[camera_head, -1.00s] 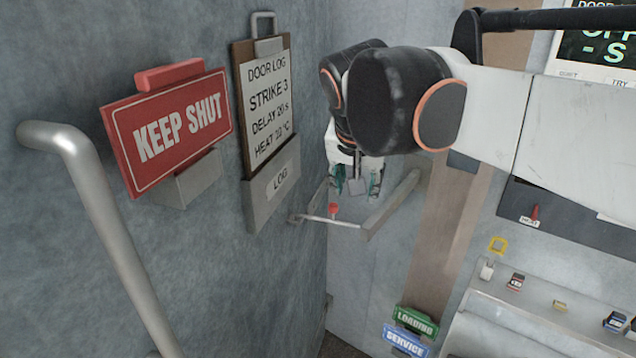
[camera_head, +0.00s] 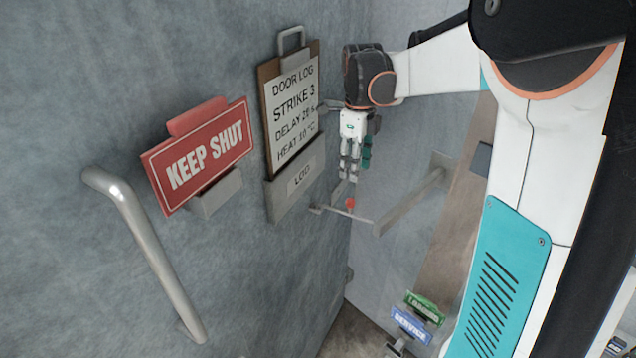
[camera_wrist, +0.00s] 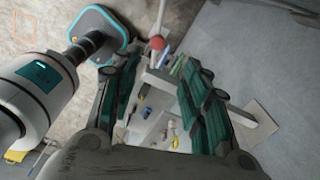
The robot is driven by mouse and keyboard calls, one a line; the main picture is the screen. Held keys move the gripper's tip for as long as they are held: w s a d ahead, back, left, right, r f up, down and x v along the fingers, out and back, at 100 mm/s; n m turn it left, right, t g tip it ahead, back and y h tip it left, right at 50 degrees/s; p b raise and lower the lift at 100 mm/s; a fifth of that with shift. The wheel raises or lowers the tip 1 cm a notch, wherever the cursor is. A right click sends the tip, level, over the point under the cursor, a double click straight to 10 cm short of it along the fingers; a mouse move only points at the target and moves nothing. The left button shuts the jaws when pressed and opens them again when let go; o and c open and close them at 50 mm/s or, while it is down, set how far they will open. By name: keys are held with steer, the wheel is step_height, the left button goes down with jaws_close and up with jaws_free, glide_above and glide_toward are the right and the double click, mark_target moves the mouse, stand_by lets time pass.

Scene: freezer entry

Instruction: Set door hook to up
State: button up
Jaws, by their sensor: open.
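The door hook (camera_head: 345,213) is a thin metal rod with a red knob (camera_head: 350,203). It lies roughly level between a small mount on the grey door (camera_head: 235,265) and a wall arm (camera_head: 410,203) at its right. My gripper (camera_head: 349,178) points down just above the red knob, with its fingers apart and nothing between them. In the wrist view the red knob (camera_wrist: 157,43) shows just beyond and between the open green-padded fingertips (camera_wrist: 160,66), apart from them. Part of the rod (camera_wrist: 161,15) runs up from the knob there.
A red "KEEP SHUT" sign (camera_head: 203,160), a door log clipboard (camera_head: 291,105) and a bar handle (camera_head: 145,250) stick out from the door. Green and blue signs (camera_head: 412,325) stand low on the right. Small items on a ledge show blurred in the wrist view.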

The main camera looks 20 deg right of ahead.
mark_target(351, 199)
steer(key=shift+m, duration=0.3)
step_height(351, 199, down, 14)
steer(key=shift+a+f+p, duration=0.15)
steer(key=shift+f+p, duration=0.1)
steer(key=shift+p, duration=0.05)
jaws_close()
stand_by(0.3)
